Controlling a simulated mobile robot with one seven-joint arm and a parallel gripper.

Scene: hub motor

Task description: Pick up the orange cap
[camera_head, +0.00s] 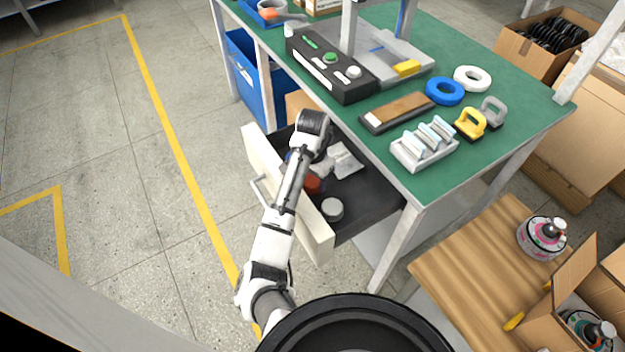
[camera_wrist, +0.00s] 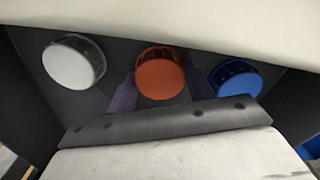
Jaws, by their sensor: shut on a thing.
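The orange cap (camera_wrist: 160,79) sits upright in the open drawer, between a white cap (camera_wrist: 73,62) on its left and a blue cap (camera_wrist: 236,78) on its right in the wrist view. My gripper (camera_wrist: 161,88) has one finger on each side of the orange cap and is shut on it. In the head view the orange cap looks dark red (camera_head: 313,186), partly hidden by my arm, and the pale cap (camera_head: 332,209) is nearer the drawer's front. My fingertips are hard to make out there. Whether the cap is clear of the drawer floor I cannot tell.
The drawer (camera_head: 318,238) is pulled out under the green workbench (camera_head: 480,148), its front wall close to the caps. A white packet (camera_head: 344,160) lies farther back inside. The bench holds a black control box (camera_head: 330,66) and blue and white rings. A wooden table (camera_head: 450,262) stands at right.

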